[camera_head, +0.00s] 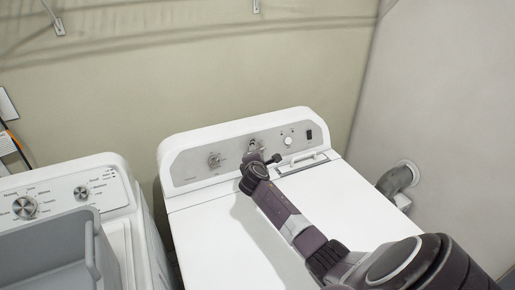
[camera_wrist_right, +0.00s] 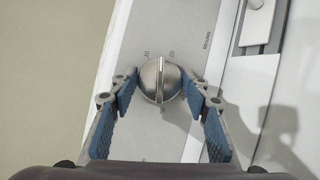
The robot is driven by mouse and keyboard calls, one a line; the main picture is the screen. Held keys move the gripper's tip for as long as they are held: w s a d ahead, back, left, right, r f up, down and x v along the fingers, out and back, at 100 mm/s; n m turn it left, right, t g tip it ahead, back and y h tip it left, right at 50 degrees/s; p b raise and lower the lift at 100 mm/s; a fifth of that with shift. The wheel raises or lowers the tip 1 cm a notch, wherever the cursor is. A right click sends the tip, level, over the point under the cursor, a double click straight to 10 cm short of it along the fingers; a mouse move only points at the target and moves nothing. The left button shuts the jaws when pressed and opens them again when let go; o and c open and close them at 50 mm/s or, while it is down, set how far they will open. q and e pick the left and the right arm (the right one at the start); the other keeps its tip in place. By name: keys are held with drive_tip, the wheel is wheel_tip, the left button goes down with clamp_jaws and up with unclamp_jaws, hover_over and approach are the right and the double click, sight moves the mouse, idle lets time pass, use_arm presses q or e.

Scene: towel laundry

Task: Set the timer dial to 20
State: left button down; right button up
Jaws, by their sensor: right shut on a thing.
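The timer dial (camera_wrist_right: 160,80) is a round silver knob with a raised ridge, on the grey control panel of the white dryer. In the right wrist view its ridge stands nearly upright, its top end between two small printed numbers; the right one looks like 20, the left is hard to read. My right gripper (camera_head: 254,153) reaches the middle of the panel in the head view and partly hides the dial. Its blue-padded fingers are closed around the dial's left and right sides. My left gripper is not in view.
The dryer panel also has another silver knob (camera_head: 214,160), a white button (camera_head: 288,141) and a black switch (camera_head: 309,134). A washer (camera_head: 107,178) with a grey basket (camera_head: 50,245) on it stands at the left. A vent pipe (camera_head: 397,178) is at the right wall.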

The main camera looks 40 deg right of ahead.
drive_tip(key=shift+r+m+g+y+p, duration=0.1)
drive_tip(key=shift+m+g+y+p, duration=0.15)
drive_tip(key=shift+m+g+p, duration=0.5)
drive_tip(key=shift+m+g+y+p, duration=0.1)
drive_tip(key=shift+m+y+p, duration=0.25)
drive_tip(key=shift+m, duration=0.8)
drive_tip(key=o, duration=1.2)
drive_tip(key=shift+c, duration=0.2)
drive_tip(key=v, duration=1.2)
drive_tip(key=shift+a, duration=0.1)
